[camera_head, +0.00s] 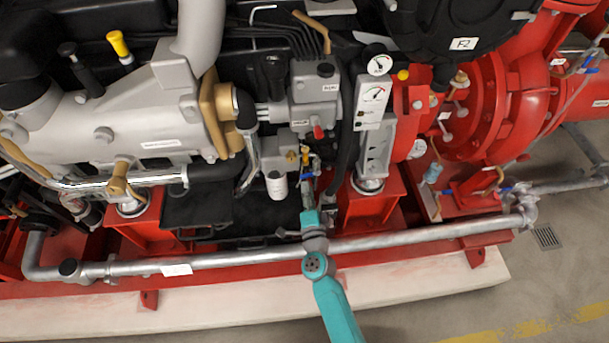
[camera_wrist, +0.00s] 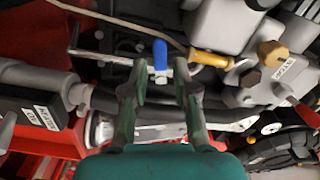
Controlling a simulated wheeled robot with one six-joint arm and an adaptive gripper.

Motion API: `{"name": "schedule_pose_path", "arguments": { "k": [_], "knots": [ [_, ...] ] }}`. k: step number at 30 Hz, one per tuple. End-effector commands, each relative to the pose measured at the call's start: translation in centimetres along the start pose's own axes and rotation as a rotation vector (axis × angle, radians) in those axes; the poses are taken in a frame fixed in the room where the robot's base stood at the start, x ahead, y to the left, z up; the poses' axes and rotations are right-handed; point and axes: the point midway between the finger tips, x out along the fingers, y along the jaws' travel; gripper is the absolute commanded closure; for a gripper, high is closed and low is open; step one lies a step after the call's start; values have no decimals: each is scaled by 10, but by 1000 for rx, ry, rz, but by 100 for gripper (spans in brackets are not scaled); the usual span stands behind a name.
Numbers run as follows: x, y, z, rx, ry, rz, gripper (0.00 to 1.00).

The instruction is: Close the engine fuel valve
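A valve with a blue handle (camera_wrist: 160,54) shows in the wrist view, just ahead of the gap between my fingertips. Its handle points toward the top of the picture, and no finger visibly touches it. My gripper (camera_wrist: 160,76) is open, with one dark green finger on each side of the gap and nothing held. In the head view my gripper (camera_head: 308,188) is at the lower middle of the engine, just below small brass and blue fittings (camera_head: 306,164). It partly hides that area, so contact cannot be told there.
A yellow-brown fitting (camera_wrist: 210,59) lies right of the blue handle, with a red lever (camera_wrist: 305,113) farther right. A white filter (camera_head: 277,185) stands left of my gripper. A horizontal silver pipe (camera_head: 420,234) runs beneath my arm. Black hoses and a red frame crowd the area.

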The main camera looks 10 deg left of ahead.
Motion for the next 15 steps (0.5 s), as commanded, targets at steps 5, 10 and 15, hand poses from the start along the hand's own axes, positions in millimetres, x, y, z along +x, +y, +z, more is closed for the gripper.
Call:
{"name": "schedule_pose_path", "arguments": {
  "k": [5, 10, 15],
  "knots": [
    [30, -1, 0, 0, 1, 0, 72],
    [49, 0, 0, -1, 0, 0, 72],
    [58, 0, 0, -1, 0, 1, 72]
  ]
}}
